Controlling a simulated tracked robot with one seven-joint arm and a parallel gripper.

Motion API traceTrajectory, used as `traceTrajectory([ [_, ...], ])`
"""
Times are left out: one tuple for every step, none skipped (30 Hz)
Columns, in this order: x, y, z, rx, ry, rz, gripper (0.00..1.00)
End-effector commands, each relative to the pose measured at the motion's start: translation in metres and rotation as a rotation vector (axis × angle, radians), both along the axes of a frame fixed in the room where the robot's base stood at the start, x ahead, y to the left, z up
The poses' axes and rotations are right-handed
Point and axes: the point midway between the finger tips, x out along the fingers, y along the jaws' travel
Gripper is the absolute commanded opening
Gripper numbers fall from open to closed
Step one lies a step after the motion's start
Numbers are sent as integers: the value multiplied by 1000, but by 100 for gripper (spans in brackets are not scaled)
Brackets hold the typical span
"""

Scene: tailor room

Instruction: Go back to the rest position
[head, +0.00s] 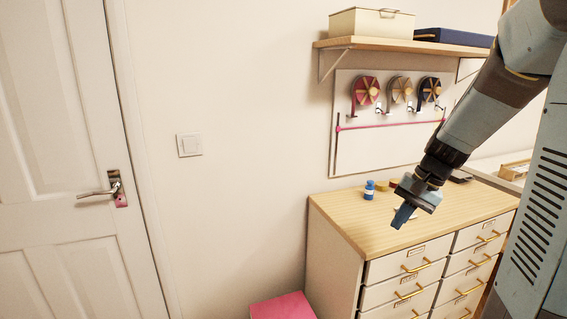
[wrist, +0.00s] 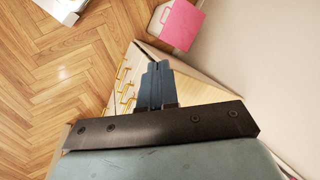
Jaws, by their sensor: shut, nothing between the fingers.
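My gripper (head: 403,215) hangs at the end of my arm over the wooden top of the drawer cabinet (head: 350,208) in the head view. Its blue fingers point down and to the left. In the wrist view the fingers of my gripper (wrist: 155,72) lie together, with nothing between them. Below them the wrist view shows the cabinet's wooden top and the gold handles of its drawers (wrist: 127,85).
A board with ribbon spools (head: 366,90) hangs behind, under a shelf (head: 400,45). A pink box (head: 282,306) is on the floor. A white door (head: 60,200) is at left.

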Motion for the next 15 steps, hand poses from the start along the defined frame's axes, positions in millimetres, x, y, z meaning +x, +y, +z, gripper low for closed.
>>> traceTrajectory([
  [-8,7,10,-30,-24,27,0],
  [-12,9,14,-47,-34,42,0],
  [-19,13,20,-69,-50,61,0],
  [-23,15,25,-86,-62,75,0],
  [-28,18,29,-103,-74,89,0],
  [-35,21,34,-125,-89,108,0],
  [-40,24,38,-141,-102,122,0],
  [-45,26,43,-158,-115,136,0],
  [-51,29,48,-178,-131,154,0],
  [-56,31,51,-194,-144,168,0],
  [-62,33,55,-208,-158,180,0],
  [-68,35,60,-230,-175,198,0],
  [-73,37,63,-243,-189,210,0],
  [-78,38,66,-260,-202,223,0],
  [-85,40,71,-279,-222,240,0],
])
